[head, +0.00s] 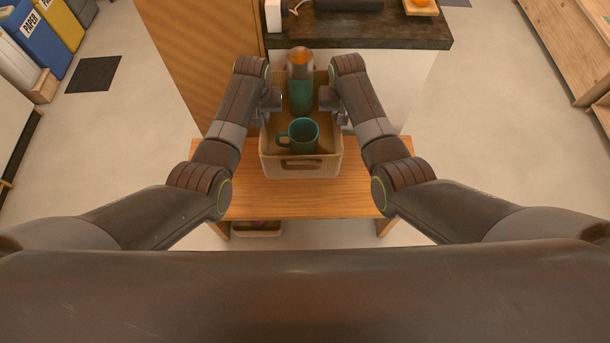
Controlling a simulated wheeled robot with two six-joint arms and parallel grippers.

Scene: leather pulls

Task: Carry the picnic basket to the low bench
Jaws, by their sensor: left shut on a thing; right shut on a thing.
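The picnic basket (300,170) is a light, box-shaped basket with a dark leather pull on its near side. It is over the low wooden bench (340,199); I cannot tell whether its base touches the top. A teal mug (303,133) and a teal bottle with an orange-brown top (300,88) stand in it. My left gripper (270,104) is shut on the basket's left side. My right gripper (331,106) is shut on its right side. The fingertips are partly hidden by my own wrists.
Behind the basket is a dark counter (400,34) with an orange object (422,4) on a small board. A wooden panel (190,60) stands at the left. A small tray (257,229) sits under the bench. Open floor lies on both sides.

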